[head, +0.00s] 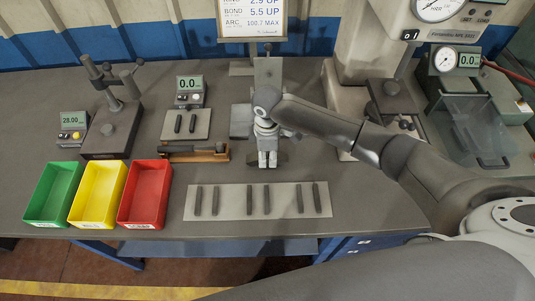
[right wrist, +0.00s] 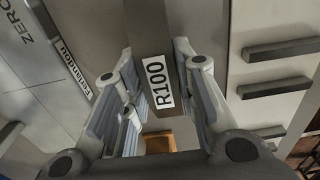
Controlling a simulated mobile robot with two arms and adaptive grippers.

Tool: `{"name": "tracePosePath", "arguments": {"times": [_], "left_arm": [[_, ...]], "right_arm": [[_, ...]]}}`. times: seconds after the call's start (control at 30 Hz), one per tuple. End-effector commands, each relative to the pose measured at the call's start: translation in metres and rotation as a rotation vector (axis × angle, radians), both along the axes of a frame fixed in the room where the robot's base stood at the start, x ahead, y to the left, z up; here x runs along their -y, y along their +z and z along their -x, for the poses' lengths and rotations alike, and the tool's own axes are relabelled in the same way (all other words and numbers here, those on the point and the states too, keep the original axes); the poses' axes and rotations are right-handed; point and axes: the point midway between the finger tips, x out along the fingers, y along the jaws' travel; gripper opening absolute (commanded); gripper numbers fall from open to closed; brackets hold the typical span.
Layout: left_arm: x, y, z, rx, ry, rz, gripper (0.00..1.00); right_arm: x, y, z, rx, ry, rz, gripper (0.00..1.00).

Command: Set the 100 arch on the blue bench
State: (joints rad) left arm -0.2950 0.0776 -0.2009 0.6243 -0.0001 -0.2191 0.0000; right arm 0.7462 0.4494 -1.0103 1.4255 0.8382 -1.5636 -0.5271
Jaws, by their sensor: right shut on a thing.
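The 100 arch (right wrist: 155,55) is a dark grey piece with a white R100 label, in the middle of the right wrist view. My right gripper (right wrist: 158,100) is shut on it, with a finger on each side of the label. In the head view my right gripper (head: 268,163) points down over the middle of the bench, behind the light mat. The arch is mostly hidden there, and I cannot tell whether it touches the bench. The bench (head: 365,215) has a grey top and blue frame. My left gripper is not in view.
A light mat (head: 231,205) holds several dark strips. Green (head: 40,221), yellow (head: 84,221) and red (head: 131,223) bins stand at left. A brown wooden holder (head: 220,155) and gauge (head: 189,85) are left of the gripper. The bench's front right is clear.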

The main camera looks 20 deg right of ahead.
Motion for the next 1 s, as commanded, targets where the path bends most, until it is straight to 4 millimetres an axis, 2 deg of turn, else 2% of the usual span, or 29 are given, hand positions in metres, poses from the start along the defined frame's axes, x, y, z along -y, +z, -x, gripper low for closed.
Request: {"name": "tracePosePath", "arguments": {"times": [0.03, 0.07, 0.23, 0.53, 0.63, 0.77, 1.0], "left_arm": [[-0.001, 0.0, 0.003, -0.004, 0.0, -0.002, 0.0], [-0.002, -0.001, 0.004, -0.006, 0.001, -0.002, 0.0], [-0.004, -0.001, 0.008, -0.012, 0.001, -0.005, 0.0], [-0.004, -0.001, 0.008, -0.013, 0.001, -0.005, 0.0], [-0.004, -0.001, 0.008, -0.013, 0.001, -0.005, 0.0], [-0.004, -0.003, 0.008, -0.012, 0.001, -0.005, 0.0], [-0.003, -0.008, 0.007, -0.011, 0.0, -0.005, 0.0]], "right_arm": [[0.0, -0.002, 0.0, 0.0, 0.0, -0.001, 0.0], [0.0, -0.003, 0.0, -0.001, 0.0, 0.0, 0.28], [0.0, -0.002, 0.0, -0.001, 0.0, 0.0, 0.48], [0.0, -0.001, 0.0, 0.0, 0.0, 0.0, 0.48], [0.0, 0.005, 0.0, 0.001, 0.001, 0.0, 0.48], [0.0, 0.025, -0.001, 0.003, 0.002, -0.001, 0.48], [0.0, 0.078, -0.002, 0.005, 0.0, -0.002, 0.48]]}}
